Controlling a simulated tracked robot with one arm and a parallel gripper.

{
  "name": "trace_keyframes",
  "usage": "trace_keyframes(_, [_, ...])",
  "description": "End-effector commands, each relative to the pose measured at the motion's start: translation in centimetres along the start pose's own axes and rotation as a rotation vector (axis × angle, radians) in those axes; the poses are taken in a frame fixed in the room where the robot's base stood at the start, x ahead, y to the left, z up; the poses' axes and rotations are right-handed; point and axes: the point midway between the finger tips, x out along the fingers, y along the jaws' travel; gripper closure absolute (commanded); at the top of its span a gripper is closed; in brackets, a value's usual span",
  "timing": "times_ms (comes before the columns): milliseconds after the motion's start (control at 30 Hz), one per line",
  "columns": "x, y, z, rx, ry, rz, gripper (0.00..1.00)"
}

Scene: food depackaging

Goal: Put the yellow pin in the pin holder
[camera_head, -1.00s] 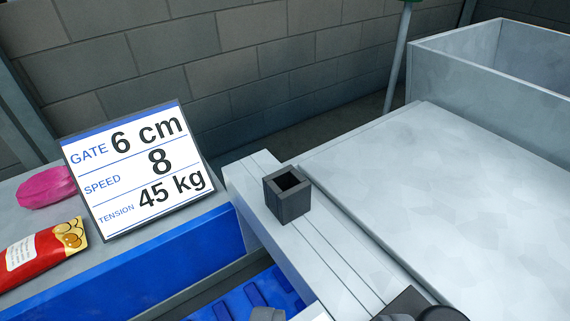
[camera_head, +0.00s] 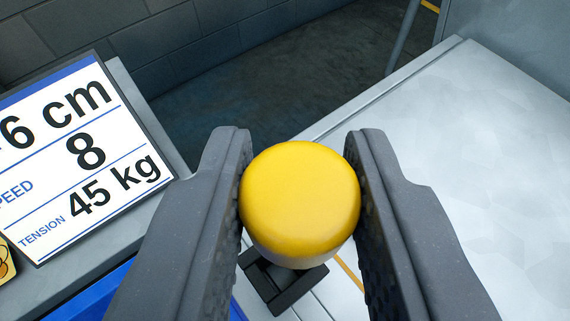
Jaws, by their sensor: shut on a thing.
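The yellow pin (camera_head: 300,200) shows as a round, smooth yellow top between the two dark grey fingers of my gripper (camera_head: 299,190). My gripper is shut on it, one finger pressed to each side. The pin holder (camera_head: 287,296) is a dark square block on the pale rail, below and partly behind the pin in the picture. Its opening is mostly hidden by the pin. I cannot tell whether the pin's lower end is above the holder or inside it.
A sign (camera_head: 85,150) reading 6 cm, 8 and 45 kg stands at the left. A pale flat surface (camera_head: 480,160) spreads to the right. A blue edge (camera_head: 95,296) shows at the lower left, with part of a packet (camera_head: 6,262) beside the sign.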

Motion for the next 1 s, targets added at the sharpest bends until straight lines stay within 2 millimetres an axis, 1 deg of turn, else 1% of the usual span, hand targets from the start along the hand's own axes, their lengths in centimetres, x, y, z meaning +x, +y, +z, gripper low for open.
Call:
trace_keyframes(167, [0.0, -0.7, 1.0, -0.005, -0.005, -0.011, 0.96])
trace_keyframes(400, [0.8, -1.2, 3.2, -0.008, -0.004, -0.018, 0.96])
trace_keyframes(467, [0.9, -1.2, 3.6, -0.008, -0.003, -0.019, 0.96])
trace_keyframes(867, [0.9, -1.2, 3.7, -0.008, -0.003, -0.019, 0.96])
trace_keyframes(900, [0.9, -1.2, 3.7, -0.008, -0.003, -0.019, 0.66])
trace_keyframes(933, [0.9, -1.2, 3.7, -0.008, -0.003, -0.019, 0.57])
trace_keyframes(967, [0.9, -1.2, 3.7, -0.008, -0.003, -0.019, 0.52])
trace_keyframes(1000, [0.9, -1.3, 3.7, -0.008, -0.003, -0.019, 0.52])
